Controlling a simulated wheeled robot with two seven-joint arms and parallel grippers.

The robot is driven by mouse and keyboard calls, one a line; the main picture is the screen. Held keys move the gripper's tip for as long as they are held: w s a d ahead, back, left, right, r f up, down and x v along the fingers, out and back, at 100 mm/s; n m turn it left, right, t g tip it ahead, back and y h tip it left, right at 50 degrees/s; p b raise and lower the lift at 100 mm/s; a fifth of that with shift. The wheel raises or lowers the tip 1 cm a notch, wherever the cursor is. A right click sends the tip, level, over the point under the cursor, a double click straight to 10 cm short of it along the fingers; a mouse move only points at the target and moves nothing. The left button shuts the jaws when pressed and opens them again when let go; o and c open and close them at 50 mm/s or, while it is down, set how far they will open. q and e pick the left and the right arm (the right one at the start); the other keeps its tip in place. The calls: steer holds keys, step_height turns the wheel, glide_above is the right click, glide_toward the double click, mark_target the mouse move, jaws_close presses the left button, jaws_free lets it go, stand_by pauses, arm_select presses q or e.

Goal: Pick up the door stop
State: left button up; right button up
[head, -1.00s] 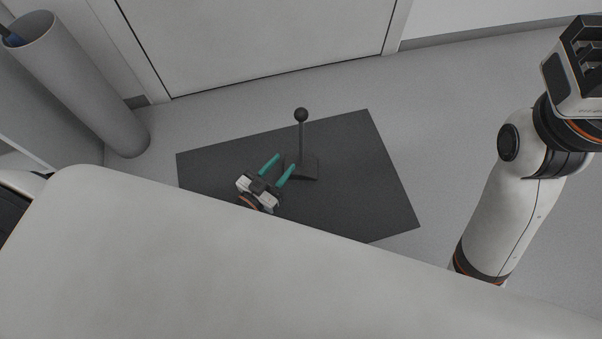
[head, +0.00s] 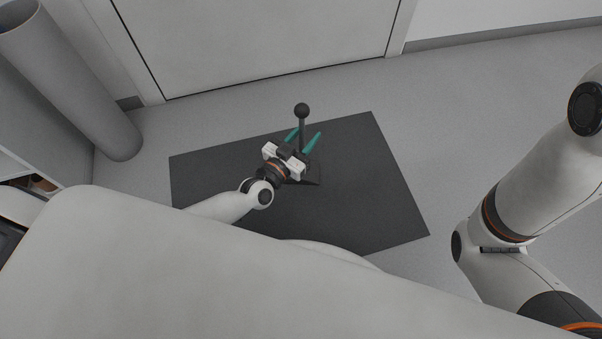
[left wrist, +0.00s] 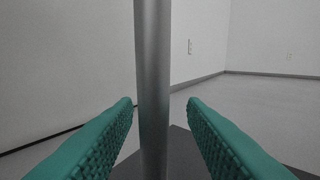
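The door stop (head: 302,112) stands upright on a dark mat (head: 370,190), with a ball on top of a thin rod and a flat wedge-like base. My left gripper (head: 306,138) is at the rod below the ball, its teal fingers apart on either side. In the left wrist view the grey rod (left wrist: 152,90) stands between the two open fingers (left wrist: 160,108), with a gap visible on each side. The gripper and wrist hide part of the base in the head view. My right arm shows at the right of the head view, but its gripper is out of frame.
A tall grey cylindrical bin (head: 75,85) leans in view at the left. A closed door (head: 260,40) stands behind the mat. The grey floor (head: 480,95) to the right of the mat is clear. My own white body covers the lower foreground.

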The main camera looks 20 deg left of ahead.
arm_select(q)
steer(key=shift+w, duration=0.15)
jaws_close()
steer(key=shift+d, duration=0.1)
stand_by(1.2)
